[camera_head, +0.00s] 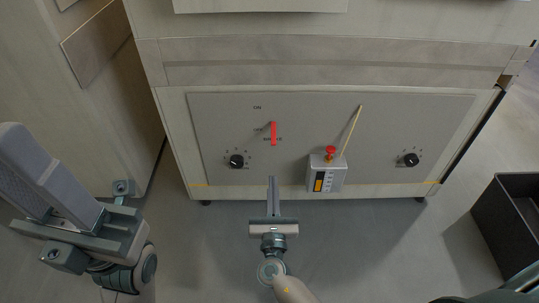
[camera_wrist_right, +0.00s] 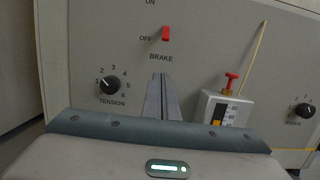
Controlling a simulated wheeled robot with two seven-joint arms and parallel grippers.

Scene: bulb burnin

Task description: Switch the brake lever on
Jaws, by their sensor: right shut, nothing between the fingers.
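The brake lever is a small red handle (camera_head: 273,133) on the grey front panel. It also shows in the right wrist view (camera_wrist_right: 166,34), beside the word OFF and above the word BRAKE. ON is printed higher up. My right gripper (camera_head: 271,178) is below the lever, in front of the panel's lower edge, with its fingers pointing at the panel. Its fingers (camera_wrist_right: 160,77) are shut and empty, apart from the lever. My left gripper (camera_head: 65,205) is large at the left of the head view, far from the panel; its finger opening is unclear.
A black tension knob (camera_head: 237,161) sits left of the lever. To the right are a small grey box (camera_head: 327,179) with a red knob (camera_head: 330,150), a thin pale rod (camera_head: 351,130) and another black knob (camera_head: 411,160). A dark open bin (camera_head: 490,222) stands at far right.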

